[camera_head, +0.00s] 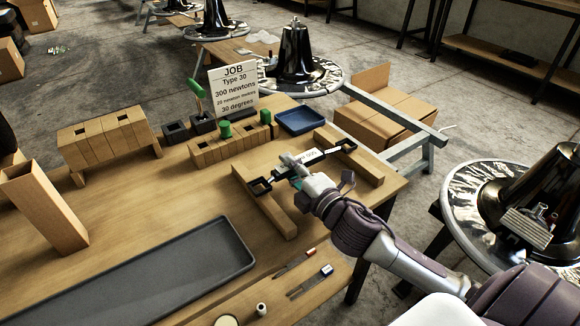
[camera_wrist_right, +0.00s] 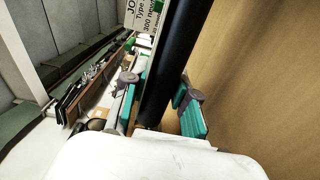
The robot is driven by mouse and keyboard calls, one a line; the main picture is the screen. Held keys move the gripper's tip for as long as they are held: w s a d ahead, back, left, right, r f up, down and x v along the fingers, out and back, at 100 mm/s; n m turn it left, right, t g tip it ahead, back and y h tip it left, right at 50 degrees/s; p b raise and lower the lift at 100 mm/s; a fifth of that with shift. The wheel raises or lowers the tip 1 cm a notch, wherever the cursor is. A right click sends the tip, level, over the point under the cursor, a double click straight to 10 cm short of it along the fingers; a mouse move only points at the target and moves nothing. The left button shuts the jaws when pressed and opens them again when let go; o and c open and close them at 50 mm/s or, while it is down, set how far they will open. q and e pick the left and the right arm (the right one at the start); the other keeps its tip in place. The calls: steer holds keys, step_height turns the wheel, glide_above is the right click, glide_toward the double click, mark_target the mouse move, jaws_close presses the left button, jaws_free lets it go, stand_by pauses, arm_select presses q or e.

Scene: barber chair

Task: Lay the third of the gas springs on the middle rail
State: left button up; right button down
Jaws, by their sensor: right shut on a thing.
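My right gripper (camera_head: 296,172) is shut on a gas spring (camera_head: 314,156) with a white label and black end fittings. The spring spans two wooden bars, the left bar (camera_head: 275,214) and the right bar (camera_head: 364,164). Its left end is over the left bar and its right end over the right bar; I cannot tell whether it touches them. In the right wrist view, the teal finger pads (camera_wrist_right: 160,103) are on either side of the spring's black cylinder (camera_wrist_right: 178,55). No other spring is clearly seen on the bars. My left gripper is out of view.
A job sign (camera_head: 233,88) stands behind a wooden block with green-topped parts (camera_head: 222,150). A blue tray (camera_head: 302,120) is behind the bars. A long grey tray (camera_head: 150,285) and small tools (camera_head: 310,281) lie at the front. The table's right edge is close.

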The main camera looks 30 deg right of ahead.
steer(key=shift+f, duration=0.3)
steer(key=c, duration=0.8)
jaws_free()
steer(key=s, duration=0.8)
steer(key=s+d, duration=0.1)
steer(key=s, duration=0.3)
steer(key=shift+r, duration=0.1)
